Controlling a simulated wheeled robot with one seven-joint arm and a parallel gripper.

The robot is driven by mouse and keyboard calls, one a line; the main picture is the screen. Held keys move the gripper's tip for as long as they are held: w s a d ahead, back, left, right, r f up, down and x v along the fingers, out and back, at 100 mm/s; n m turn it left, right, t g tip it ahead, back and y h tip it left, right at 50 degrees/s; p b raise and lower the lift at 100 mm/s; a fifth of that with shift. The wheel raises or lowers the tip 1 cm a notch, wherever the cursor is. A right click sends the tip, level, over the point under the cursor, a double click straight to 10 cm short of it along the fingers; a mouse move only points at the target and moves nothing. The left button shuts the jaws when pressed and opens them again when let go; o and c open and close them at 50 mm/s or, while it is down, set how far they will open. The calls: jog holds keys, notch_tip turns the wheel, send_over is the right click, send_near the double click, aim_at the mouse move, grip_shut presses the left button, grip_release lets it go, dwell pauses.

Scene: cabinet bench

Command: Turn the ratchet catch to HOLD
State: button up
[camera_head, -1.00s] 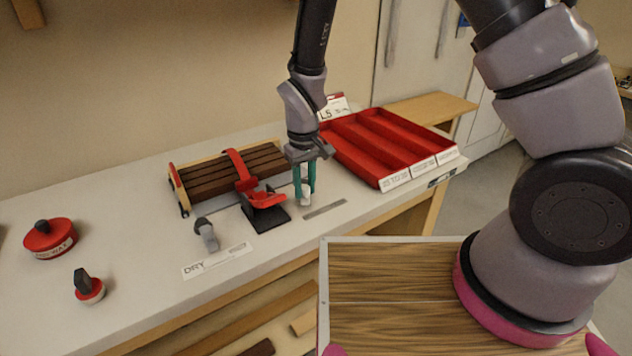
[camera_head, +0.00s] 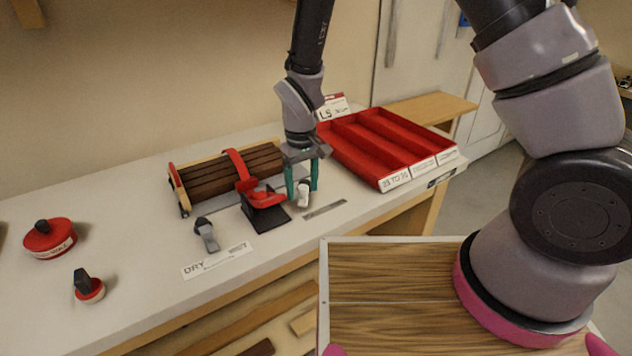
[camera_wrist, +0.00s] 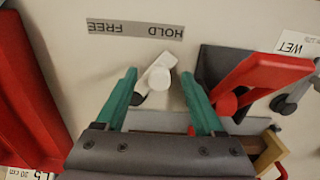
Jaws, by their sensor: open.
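The ratchet catch (camera_head: 303,196) is a small white knob on the bench top, beside a grey strip label (camera_head: 325,209). In the wrist view the catch (camera_wrist: 160,78) has a round white end and a dark part at its lower left. The strip (camera_wrist: 135,30) reads HOLD and FREE, upside down there. My gripper (camera_head: 302,193) is open, pointing down with its teal fingers on either side of the catch. In the wrist view the fingertips (camera_wrist: 158,73) flank the catch with gaps showing on both sides. I cannot tell their exact height over the bench.
A black block with a red lever (camera_head: 266,201) stands close left of my gripper, before a slatted brown roller (camera_head: 222,176). A red compartment tray (camera_head: 375,180) is at the right. A grey switch (camera_head: 207,236) with a DRY/WET label and red knobs (camera_head: 50,238) are left.

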aim_at(303, 186)
jog(key=shift+r, duration=4.45)
jog(key=w+d+r+m+t+y, duration=0.25)
jog(key=d+r+m, duration=0.25)
jog(key=d+r, duration=1.25)
jog(key=s+d+r+m+t, duration=0.4)
jog(key=s+d+r+m, duration=0.2)
jog(key=s+d+r, duration=0.4)
notch_tip(303, 186, up, 2)
jog(key=shift+s+d+r+t, duration=0.15)
jog(key=shift+s+d+t, duration=0.2)
jog(key=shift+d, duration=0.4)
